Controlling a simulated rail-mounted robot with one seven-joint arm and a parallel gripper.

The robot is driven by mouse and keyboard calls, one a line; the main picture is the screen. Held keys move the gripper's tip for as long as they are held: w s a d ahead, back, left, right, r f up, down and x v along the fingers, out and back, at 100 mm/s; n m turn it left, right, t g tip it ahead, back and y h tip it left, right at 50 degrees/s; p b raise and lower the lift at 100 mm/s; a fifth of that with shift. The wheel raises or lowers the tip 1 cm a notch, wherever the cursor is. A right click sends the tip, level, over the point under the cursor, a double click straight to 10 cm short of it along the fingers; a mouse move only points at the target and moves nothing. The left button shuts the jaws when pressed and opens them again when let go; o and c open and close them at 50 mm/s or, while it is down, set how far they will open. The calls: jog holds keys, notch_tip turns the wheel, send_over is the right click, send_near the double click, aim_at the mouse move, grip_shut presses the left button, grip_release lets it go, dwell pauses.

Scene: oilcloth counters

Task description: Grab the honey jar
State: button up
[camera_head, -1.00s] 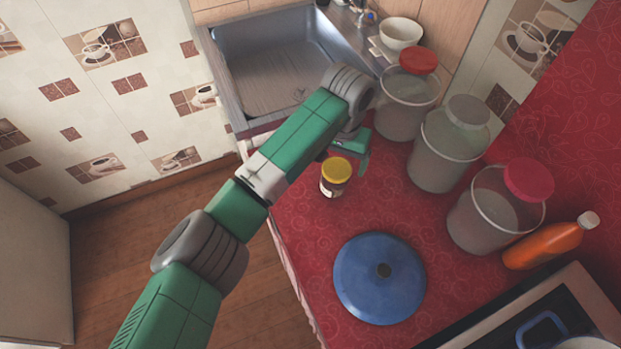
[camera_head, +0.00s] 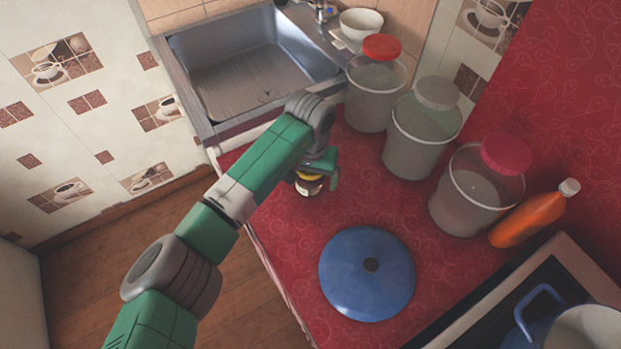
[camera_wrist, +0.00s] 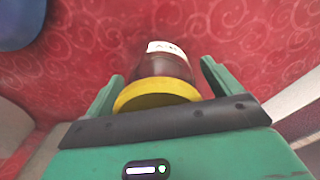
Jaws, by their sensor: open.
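The honey jar is small and dark with a yellow lid and a white label. In the head view the jar (camera_head: 308,185) stands on the red counter, its lid partly hidden by my gripper (camera_head: 324,172). In the wrist view the jar (camera_wrist: 165,68) sits between the two green fingers of my gripper (camera_wrist: 158,82), one finger on each side. The gripper is open, with a gap visible between the jar and the fingers. The yellow lid is close to the dark palm edge; I cannot tell if they touch.
Three large lidded containers (camera_head: 421,135) stand right of the jar, with an orange bottle (camera_head: 530,215) beyond. A blue round lid (camera_head: 366,274) lies nearer on the red counter (camera_head: 290,238). A sink (camera_head: 250,75) is behind, and a stove with a pot (camera_head: 585,330) is at lower right.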

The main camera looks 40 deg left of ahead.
jog(key=c, duration=1.3)
jog(key=shift+c, duration=0.2)
jog(key=shift+r, duration=0.15)
jog(key=shift+r+p, duration=0.3)
jog(key=r, duration=0.1)
jog(key=r+p, duration=0.2)
jog(key=shift+s+d+r, duration=0.1)
jog(key=shift+s+d, duration=0.05)
jog(key=shift+s, duration=0.15)
jog(key=s+d+p, duration=0.1)
jog(key=s+d, duration=0.1)
jog(key=s, duration=0.2)
jog(key=s+d+p, duration=0.2)
jog(key=s, duration=0.3)
jog(key=s+d+r+p, duration=0.1)
jog(key=s+d+p, duration=0.1)
jog(key=s+d, duration=0.1)
jog(key=shift+s+d, duration=0.1)
jog(key=shift+s, duration=0.7)
